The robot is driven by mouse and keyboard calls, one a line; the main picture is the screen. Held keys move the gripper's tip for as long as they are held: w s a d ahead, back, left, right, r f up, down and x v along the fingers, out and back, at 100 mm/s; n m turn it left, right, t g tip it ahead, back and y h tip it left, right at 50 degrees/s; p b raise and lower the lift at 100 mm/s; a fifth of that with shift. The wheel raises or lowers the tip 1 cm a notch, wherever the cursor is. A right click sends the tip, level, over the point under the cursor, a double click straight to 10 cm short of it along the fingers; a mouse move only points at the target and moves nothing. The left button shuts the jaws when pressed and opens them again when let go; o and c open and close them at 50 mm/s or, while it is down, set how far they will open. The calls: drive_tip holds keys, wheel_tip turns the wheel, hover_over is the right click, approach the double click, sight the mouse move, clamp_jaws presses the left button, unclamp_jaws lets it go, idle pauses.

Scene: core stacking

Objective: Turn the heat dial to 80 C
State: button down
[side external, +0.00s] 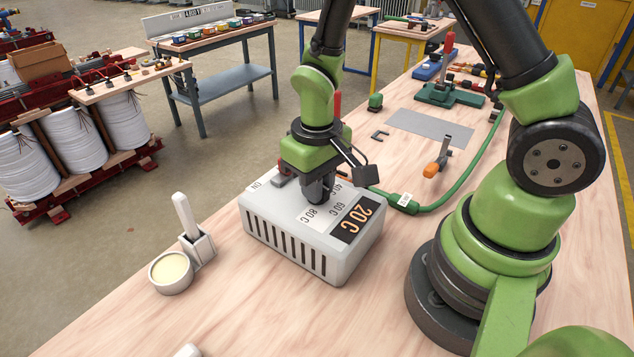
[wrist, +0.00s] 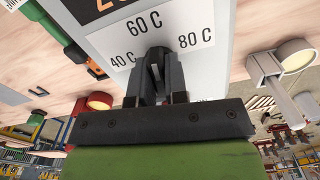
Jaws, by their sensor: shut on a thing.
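The heater box (side external: 285,238) is a pale grey unit with dark vent slots, standing on the wooden bench. Its display (side external: 358,217) reads 20 C in orange. The labels 40 C, 60 C and 80 C lie in an arc around the dial; the 80 C label (wrist: 194,40) is to the right in the wrist view. My gripper (side external: 316,192) points down onto the box top and is shut on the dark heat dial (wrist: 154,62). The fingers hide most of the dial, and I cannot tell where it points.
A cup of pale liquid (side external: 171,273) and a white holder with a handle (side external: 197,240) stand left of the box. A green cable (side external: 452,193) runs behind it. The bench front is mostly clear.

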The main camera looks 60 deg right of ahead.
drive_tip(key=m, duration=0.7)
idle(0.7)
drive_tip(key=c, duration=1.1)
unclamp_jaws()
drive_tip(key=shift+c, duration=0.2)
wheel_tip(320, 180, up, 10)
drive_tip(key=s+r+n+t+y, duration=0.2)
drive_tip(key=s+r+n+t, duration=0.2)
drive_tip(key=s+r+t, duration=0.3)
drive_tip(key=s+r, duration=0.4)
drive_tip(key=r, duration=0.1)
drive_tip(key=shift+a+n, duration=0.35)
drive_tip(key=shift+n, duration=0.05)
